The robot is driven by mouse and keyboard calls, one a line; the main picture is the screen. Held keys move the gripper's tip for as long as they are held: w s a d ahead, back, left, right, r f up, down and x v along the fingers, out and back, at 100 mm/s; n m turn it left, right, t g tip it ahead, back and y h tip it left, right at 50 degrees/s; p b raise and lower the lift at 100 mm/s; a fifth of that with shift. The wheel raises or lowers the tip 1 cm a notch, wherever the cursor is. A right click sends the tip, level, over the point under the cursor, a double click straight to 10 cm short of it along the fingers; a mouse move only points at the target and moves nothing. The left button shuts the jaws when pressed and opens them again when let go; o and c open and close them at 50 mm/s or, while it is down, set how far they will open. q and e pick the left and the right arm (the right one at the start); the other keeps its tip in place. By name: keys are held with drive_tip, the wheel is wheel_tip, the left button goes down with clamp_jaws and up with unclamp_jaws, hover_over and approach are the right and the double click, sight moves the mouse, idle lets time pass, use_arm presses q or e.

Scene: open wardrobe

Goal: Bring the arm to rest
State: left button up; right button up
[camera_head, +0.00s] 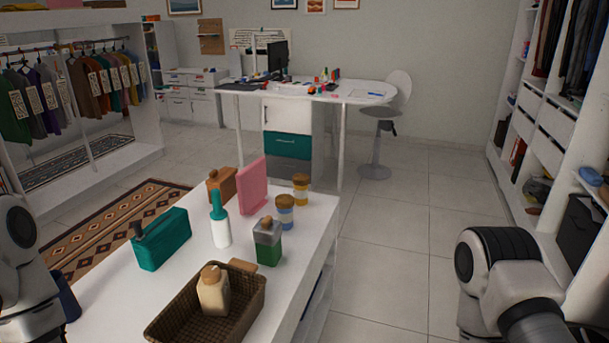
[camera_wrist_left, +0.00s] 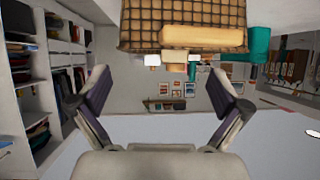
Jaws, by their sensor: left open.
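My left arm shows at the left edge of the head view, beside the white counter (camera_head: 110,290). In the left wrist view, which looks upside down, my left gripper (camera_wrist_left: 160,80) is open with its fingers wide apart and nothing between them. A brown wicker basket (camera_head: 170,325) stands on the counter's near part, with a cream bottle (camera_head: 213,292) in it. The basket also shows at the top of the wrist view (camera_wrist_left: 140,38), apart from the fingers. My right arm shows at the lower right of the head view; its gripper is out of view.
On the counter stand a teal case (camera_head: 161,240), a white bottle with a teal top (camera_head: 220,228), a green jar (camera_head: 268,243), a pink box (camera_head: 251,186) and small jars (camera_head: 285,211). A desk (camera_head: 340,95) and stool (camera_head: 376,135) are behind. Tiled floor (camera_head: 420,235) is clear.

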use_arm(q)
drive_tip(key=f, duration=0.1)
drive_tip(key=s+d+f+g, duration=0.1)
drive_tip(key=f, duration=0.1)
drive_tip(key=s+d+f+g, duration=0.1)
drive_tip(key=shift+s+f+m, duration=0.1)
drive_tip(key=shift+f+m, duration=0.2)
drive_tip(key=shift+m, duration=0.1)
drive_tip(key=s+f+n+g+y, duration=0.2)
drive_tip(key=s+f+g, duration=0.7)
drive_tip(key=s, duration=0.7)
drive_tip(key=shift+a+f+n+y, duration=0.4)
drive_tip(key=shift+f+n, duration=0.2)
drive_tip(key=shift+f, duration=0.3)
